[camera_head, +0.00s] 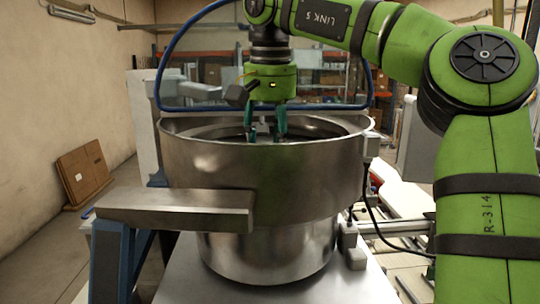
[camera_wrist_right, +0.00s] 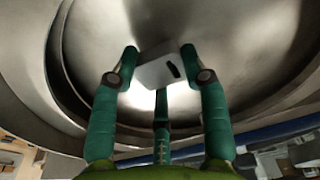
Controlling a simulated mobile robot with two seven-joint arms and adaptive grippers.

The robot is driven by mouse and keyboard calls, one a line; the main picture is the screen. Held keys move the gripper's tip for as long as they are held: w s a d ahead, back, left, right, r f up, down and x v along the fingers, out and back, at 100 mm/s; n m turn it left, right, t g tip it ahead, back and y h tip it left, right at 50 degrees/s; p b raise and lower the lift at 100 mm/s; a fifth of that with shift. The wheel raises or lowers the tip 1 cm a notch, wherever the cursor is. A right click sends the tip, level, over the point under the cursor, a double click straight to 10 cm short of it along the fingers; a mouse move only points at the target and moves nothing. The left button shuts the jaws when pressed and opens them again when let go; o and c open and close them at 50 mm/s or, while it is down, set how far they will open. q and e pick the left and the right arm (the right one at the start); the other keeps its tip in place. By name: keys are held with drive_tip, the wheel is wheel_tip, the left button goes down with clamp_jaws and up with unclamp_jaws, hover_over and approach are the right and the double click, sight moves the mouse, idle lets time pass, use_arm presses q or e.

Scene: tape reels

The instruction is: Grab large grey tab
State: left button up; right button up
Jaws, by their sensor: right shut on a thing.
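My right gripper (camera_head: 266,132) reaches down from above into the round steel bowl (camera_head: 290,180), with its teal fingers partly below the rim. In the right wrist view, the fingertips of this gripper (camera_wrist_right: 160,62) are shut on a large grey tab (camera_wrist_right: 150,73) with a small black slot. One fingertip lies on each side of the tab, with the shiny bowl wall (camera_wrist_right: 245,45) behind it. In the head view the tab is hidden by the bowl's front wall. My left gripper is in neither view.
A metal chute (camera_head: 175,208) sticks out at the bowl's front left, above a blue stand (camera_head: 110,262). A blue hose (camera_head: 163,62) arches behind the bowl. A black cable (camera_head: 378,215) hangs at the right. A brown panel (camera_head: 84,174) leans near the left wall.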

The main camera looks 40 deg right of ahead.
drive_tip(key=s+d+r, duration=0.6)
drive_tip(key=s+r, duration=0.1)
drive_tip(key=s, duration=0.2)
drive_tip(key=shift+s+d+r, duration=0.2)
drive_tip(key=shift+d+r, duration=0.1)
drive_tip(key=shift+r, duration=0.1)
